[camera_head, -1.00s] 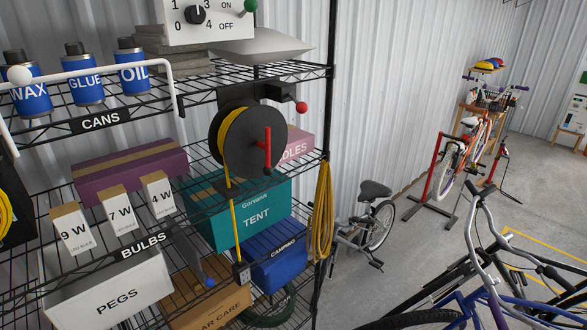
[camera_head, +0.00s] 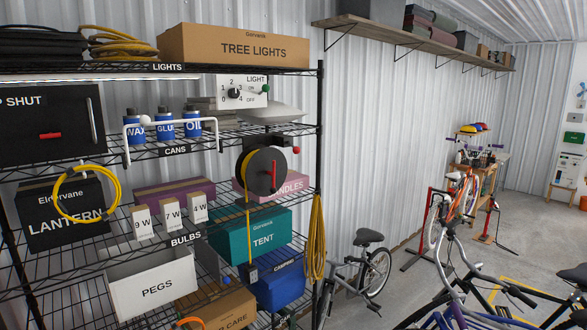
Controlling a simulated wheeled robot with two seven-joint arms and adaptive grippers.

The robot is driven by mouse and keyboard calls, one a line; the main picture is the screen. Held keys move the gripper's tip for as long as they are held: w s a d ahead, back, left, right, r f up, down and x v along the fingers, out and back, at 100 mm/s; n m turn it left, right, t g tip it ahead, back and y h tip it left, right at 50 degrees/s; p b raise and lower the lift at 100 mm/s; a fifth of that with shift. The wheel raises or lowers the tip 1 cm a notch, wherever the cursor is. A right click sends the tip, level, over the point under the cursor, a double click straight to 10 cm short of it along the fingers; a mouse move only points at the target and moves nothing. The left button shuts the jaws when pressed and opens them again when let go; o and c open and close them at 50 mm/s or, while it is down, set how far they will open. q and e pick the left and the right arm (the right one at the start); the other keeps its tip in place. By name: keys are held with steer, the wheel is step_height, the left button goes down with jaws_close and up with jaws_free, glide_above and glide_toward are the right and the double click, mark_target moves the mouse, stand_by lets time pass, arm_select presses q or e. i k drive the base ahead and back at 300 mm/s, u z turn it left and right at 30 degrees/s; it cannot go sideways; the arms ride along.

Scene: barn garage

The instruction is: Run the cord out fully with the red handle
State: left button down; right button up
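The cord reel (camera_head: 261,171) is a black disc mounted on the wire shelf, under the cans shelf. Its red handle (camera_head: 273,171) sticks out on the right half of its face and stands roughly upright. The yellow cord (camera_head: 249,225) hangs from the reel's left side down past the teal tent box to a dark plug block (camera_head: 250,273) near the blue camping box. A red ball knob (camera_head: 296,150) sits to the right above the reel. Neither gripper is in view.
The shelf (camera_head: 320,110) also holds a PEGS bin (camera_head: 155,287), a TENT box (camera_head: 265,238), a LANTERN box (camera_head: 50,225) and a pink CANDLES box (camera_head: 297,187). A coiled yellow cord (camera_head: 316,235) hangs on the right post. Bicycles (camera_head: 372,265) stand on the floor at right.

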mark_target(265, 168)
steer(key=z, duration=0.75)
steer(key=i, duration=1.05)
steer(key=u, duration=0.2)
